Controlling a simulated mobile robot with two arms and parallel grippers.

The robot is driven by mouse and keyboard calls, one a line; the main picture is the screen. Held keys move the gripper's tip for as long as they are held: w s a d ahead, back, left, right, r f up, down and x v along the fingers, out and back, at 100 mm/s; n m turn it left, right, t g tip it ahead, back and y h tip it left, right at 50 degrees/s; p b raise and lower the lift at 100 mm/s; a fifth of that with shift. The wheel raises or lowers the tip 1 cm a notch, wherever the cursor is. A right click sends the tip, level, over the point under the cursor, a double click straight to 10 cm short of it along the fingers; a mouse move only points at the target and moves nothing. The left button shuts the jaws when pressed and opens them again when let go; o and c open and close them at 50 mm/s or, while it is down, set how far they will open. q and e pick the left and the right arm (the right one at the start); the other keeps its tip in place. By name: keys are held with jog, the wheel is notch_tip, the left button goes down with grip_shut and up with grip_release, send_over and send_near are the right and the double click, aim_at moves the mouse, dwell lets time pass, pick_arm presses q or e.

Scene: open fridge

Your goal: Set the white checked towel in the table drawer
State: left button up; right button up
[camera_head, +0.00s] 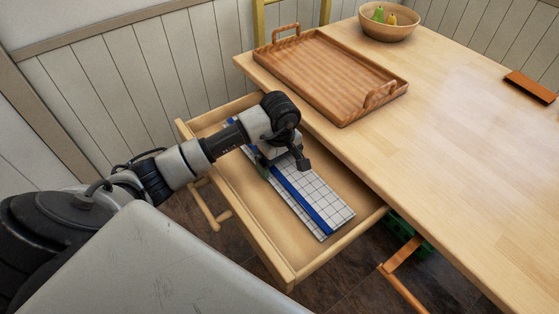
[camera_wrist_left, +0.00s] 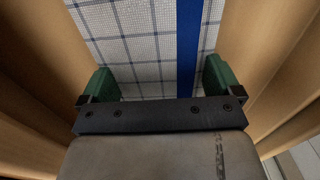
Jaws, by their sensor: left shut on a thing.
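The white checked towel (camera_head: 322,203), with a blue stripe, lies folded and long inside the open table drawer (camera_head: 262,238). My left gripper (camera_head: 280,162) reaches down into the drawer and is shut on the towel. In the left wrist view the towel (camera_wrist_left: 150,45) runs between the two green fingers of my left gripper (camera_wrist_left: 160,85). The drawer's wooden walls (camera_wrist_left: 262,50) show on both sides there. The arm hides part of the towel in the head view. I cannot tell whether the towel rests fully on the drawer floor. My right gripper is not in view.
The wooden table (camera_head: 450,130) stands above and to the right of the drawer. A wooden tray (camera_head: 330,75) with handles and a bowl (camera_head: 391,20) with fruit stand on it. A brown flat object (camera_head: 530,86) lies at its right. A green crate (camera_head: 408,232) is below.

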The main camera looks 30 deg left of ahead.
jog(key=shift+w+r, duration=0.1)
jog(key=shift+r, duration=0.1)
pick_arm(q)
jog(key=o, duration=0.5)
jog(key=shift+o, duration=0.6)
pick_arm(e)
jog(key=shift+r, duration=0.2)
pick_arm(q)
jog(key=shift+r, duration=0.1)
notch_tip(320, 180, up, 12)
jog(key=p, duration=0.1)
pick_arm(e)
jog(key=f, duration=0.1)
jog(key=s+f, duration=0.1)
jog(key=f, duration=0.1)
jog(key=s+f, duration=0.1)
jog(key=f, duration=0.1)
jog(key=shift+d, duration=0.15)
